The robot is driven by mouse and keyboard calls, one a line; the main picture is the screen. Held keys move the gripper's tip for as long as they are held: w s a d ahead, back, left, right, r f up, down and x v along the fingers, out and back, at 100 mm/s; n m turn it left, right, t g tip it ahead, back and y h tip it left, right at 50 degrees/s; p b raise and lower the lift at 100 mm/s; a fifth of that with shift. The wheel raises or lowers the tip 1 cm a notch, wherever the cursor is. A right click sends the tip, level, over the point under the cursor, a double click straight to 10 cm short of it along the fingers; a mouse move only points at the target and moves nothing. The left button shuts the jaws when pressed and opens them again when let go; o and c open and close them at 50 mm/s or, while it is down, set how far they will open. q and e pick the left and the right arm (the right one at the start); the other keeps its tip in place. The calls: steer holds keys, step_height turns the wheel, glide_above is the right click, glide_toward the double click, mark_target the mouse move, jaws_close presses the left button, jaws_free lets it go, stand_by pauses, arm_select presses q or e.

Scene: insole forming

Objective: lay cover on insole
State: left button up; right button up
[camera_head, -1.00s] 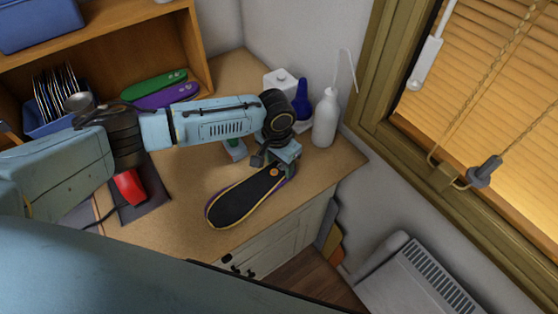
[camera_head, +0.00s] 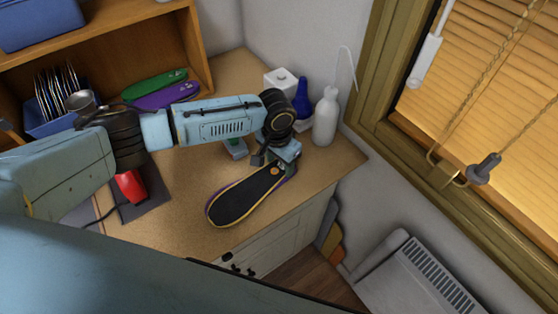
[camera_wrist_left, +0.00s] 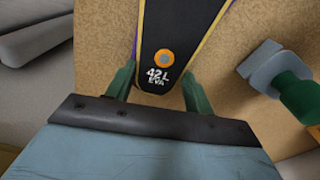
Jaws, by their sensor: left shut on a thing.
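The cover (camera_head: 245,196) is a long black sole shape with a yellow edge and an orange dot at its narrow end. In the left wrist view the cover (camera_wrist_left: 178,30) reads "42 L EVA". A purple rim, seemingly the insole (camera_head: 284,187), shows along its edge; most of what lies under the cover is hidden, and I cannot tell whether they touch. My left gripper (camera_head: 283,160) is at the cover's narrow end. In the wrist view its green fingers (camera_wrist_left: 158,82) stand on either side of that end, shut on the cover. My right gripper is not in view.
A green-handled tool (camera_wrist_left: 290,85) stands close beside the gripper. A white bottle (camera_head: 325,118), a blue bottle (camera_head: 303,100) and a white box (camera_head: 281,82) stand at the back corner. Green (camera_head: 155,84) and purple (camera_head: 165,96) soles lie by the shelf. A red tool (camera_head: 130,186) lies on a dark mat.

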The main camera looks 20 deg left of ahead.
arm_select(q)
steer(key=o, duration=1.1)
steer(key=shift+s+a+f, duration=0.15)
steer(key=shift+s+f, duration=0.15)
steer(key=shift+f, duration=0.2)
steer(key=shift+c, duration=0.2)
steer(key=shift+d, duration=0.2)
step_height(320, 180, up, 14)
steer(key=a, duration=0.1)
steer(key=shift+w+r+p, duration=0.15)
steer(key=shift+r+p, duration=0.05)
steer(key=shift+p, duration=0.1)
